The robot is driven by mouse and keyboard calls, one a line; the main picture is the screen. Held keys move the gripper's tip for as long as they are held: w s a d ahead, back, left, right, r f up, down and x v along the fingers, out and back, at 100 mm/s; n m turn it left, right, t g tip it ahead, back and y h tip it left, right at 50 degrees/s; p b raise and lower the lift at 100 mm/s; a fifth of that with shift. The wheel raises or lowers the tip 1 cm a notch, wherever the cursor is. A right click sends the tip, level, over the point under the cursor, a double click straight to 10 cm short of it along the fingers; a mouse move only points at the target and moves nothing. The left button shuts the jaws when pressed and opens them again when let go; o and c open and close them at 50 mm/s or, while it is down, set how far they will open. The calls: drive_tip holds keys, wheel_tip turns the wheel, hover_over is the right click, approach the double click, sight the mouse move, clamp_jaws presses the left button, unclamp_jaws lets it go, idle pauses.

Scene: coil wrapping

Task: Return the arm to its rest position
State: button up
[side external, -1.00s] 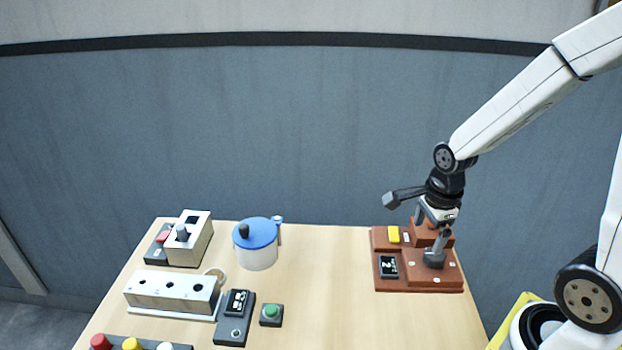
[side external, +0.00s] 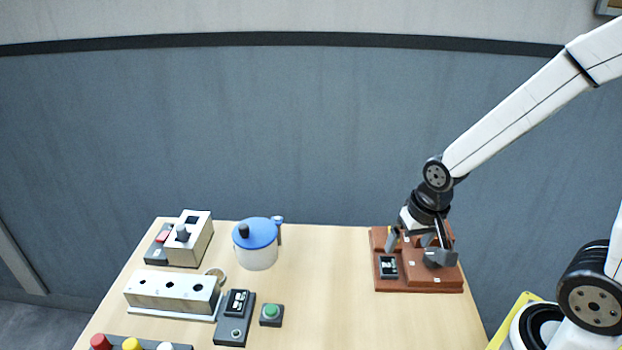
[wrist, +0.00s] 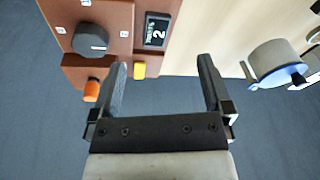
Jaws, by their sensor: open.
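My gripper (side external: 418,246) is open and empty at the brown control box (side external: 420,284), at the right of the table in the side view. In that view its fingers overlap the back of the box and hide part of the yellow button; contact cannot be told. In the wrist view my gripper (wrist: 162,72) has its two fingers wide apart with nothing between them.
A white pot with a blue lid (side external: 256,255) stands mid-table. At the left are a switch box (side external: 191,240), a metal block with holes (side external: 172,291), a dark display unit (side external: 235,318) and a green button (side external: 271,313). The table between pot and brown box is clear.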

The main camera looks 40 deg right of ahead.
drive_tip(key=n, duration=0.1)
drive_tip(key=a+n, duration=0.1)
drive_tip(key=n, duration=0.3)
drive_tip(key=shift+a, duration=0.3)
